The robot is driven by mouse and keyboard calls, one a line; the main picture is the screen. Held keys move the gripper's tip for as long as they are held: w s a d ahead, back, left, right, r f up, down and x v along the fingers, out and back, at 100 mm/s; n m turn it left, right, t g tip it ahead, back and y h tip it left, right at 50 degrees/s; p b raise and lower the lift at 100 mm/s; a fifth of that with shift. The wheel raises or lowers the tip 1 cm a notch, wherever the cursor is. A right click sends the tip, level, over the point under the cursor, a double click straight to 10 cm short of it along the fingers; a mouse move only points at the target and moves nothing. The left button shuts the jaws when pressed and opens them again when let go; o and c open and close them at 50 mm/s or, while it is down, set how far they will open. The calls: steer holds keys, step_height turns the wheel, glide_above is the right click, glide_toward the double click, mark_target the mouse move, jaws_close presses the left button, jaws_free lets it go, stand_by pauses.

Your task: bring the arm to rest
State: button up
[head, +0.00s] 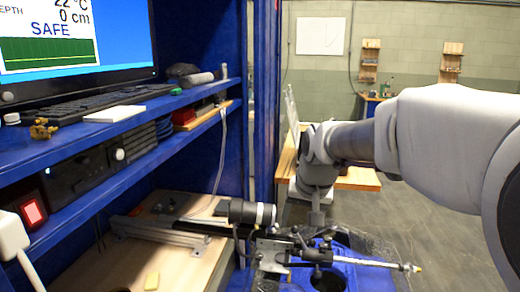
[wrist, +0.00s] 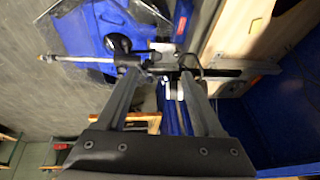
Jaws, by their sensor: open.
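My arm (head: 440,140) comes in from the right in the head view, bends at a dark joint, and turns downward. My gripper (wrist: 160,82) is open in the wrist view, its two dark fingers apart with nothing clearly held between them. It points towards a metal clamp and rod assembly (head: 290,250) on the blue tank; this also shows in the wrist view (wrist: 160,58). The fingertips overlap the assembly in the picture, and I cannot tell whether they touch it. In the head view the fingers are hard to make out against it.
A blue shelf unit (head: 120,165) with a monitor (head: 75,45) and keyboard (head: 100,98) stands on the left. A dark cylinder (head: 250,212) sits beside the clamp. A wooden bench (head: 355,180) is behind my arm. Grey floor (head: 430,235) lies open at the right.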

steer(key=s+d+n, duration=0.1)
steer(key=s+d, duration=0.1)
steer(key=s, duration=0.9)
steer(key=s+d+r+n+t+p, duration=0.1)
steer(key=s+d, duration=0.2)
steer(key=s, duration=0.9)
steer(key=shift+d+h, duration=0.15)
steer(key=shift+h, duration=0.25)
steer(key=shift+r, duration=0.1)
